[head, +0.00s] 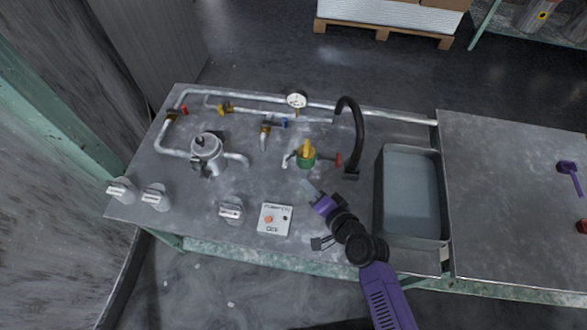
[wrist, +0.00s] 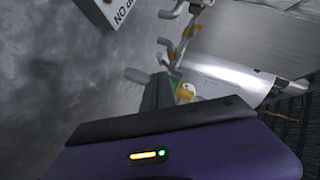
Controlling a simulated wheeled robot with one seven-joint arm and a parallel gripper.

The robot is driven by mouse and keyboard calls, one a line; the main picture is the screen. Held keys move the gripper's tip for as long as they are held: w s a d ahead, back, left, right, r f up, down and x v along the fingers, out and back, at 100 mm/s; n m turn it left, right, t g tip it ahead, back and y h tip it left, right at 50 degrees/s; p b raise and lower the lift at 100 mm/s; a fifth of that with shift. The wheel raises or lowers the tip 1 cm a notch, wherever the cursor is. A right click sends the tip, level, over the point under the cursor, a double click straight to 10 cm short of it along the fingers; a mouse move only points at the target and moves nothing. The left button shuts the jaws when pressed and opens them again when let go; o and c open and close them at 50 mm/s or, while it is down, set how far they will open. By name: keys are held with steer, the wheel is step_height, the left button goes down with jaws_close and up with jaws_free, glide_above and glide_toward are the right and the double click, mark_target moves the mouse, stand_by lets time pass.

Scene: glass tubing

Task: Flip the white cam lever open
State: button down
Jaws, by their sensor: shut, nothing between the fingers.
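Three small white lever-like fittings stand along the front left of the bench: a far-left one (head: 121,190), one beside it (head: 156,197) and one left of the control box (head: 231,209). I cannot tell which of them is the cam lever, or whether any is open. My gripper (head: 309,187) is shut and empty over the bench, right of all three and apart from them. It is just in front of the green valve with a yellow top (head: 306,154). In the wrist view that valve (wrist: 184,91) is partly hidden behind my gripper's dark fingers.
The control box (head: 274,220) also shows in the wrist view (wrist: 118,12). A silver round housing (head: 207,150) and pipes (head: 245,97) fill the back left. A black curved tap (head: 354,130) and a grey sink (head: 411,195) lie to the right. Bare bench lies between the housing and the control box.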

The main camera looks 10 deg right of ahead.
mark_target(289, 157)
steer(key=b+x, duration=0.1)
steer(key=x, duration=0.9)
steer(key=shift+f+b, duration=0.2)
steer(key=shift+b, duration=0.45)
